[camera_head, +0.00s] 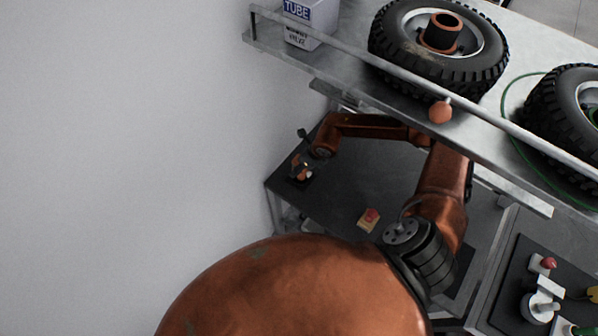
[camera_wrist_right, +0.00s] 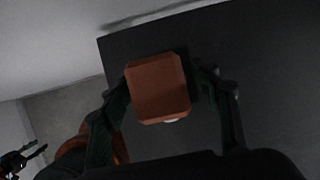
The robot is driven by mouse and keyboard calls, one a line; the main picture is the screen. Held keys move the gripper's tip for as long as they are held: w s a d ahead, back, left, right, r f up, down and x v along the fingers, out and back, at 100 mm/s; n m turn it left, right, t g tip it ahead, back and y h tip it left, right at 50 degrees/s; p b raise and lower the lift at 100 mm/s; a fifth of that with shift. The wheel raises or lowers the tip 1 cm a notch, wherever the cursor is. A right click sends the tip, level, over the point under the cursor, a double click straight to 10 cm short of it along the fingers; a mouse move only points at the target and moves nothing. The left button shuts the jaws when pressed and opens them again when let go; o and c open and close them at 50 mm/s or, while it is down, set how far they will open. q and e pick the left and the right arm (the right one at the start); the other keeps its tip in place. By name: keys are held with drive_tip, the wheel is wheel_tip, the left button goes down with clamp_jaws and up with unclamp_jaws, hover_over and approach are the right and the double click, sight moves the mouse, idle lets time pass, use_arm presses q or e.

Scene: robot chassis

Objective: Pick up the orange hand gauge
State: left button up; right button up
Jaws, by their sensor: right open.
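The orange hand gauge (camera_wrist_right: 158,88) shows in the right wrist view as a blocky orange body with a pale round bit at its lower edge. It is over a dark surface. My right gripper (camera_wrist_right: 167,100) is open, with one dark finger on each side of it; I cannot tell whether they touch it. In the head view, a small orange and grey item (camera_head: 301,168) is near the dark table's far-left corner, below the end of a bent orange arm. A dark claw-like shape (camera_wrist_right: 22,158), perhaps my left gripper, is at the lower left of the wrist view.
An orange-yellow block (camera_head: 368,219) with a red top sits on the dark tabletop (camera_head: 335,200). A shelf with a metal rail (camera_head: 400,74) carries large tires (camera_head: 405,50) and a tube box (camera_head: 308,20) above. A white wall (camera_head: 120,130) is at the left.

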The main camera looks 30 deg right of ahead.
drive_tip(key=x, duration=0.5)
drive_tip(key=shift+d+p, duration=0.1)
drive_tip(key=shift+p, duration=0.2)
drive_tip(key=shift+c, duration=0.4)
drive_tip(key=c, duration=1.4)
clamp_jaws()
drive_tip(key=shift+r, duration=0.15)
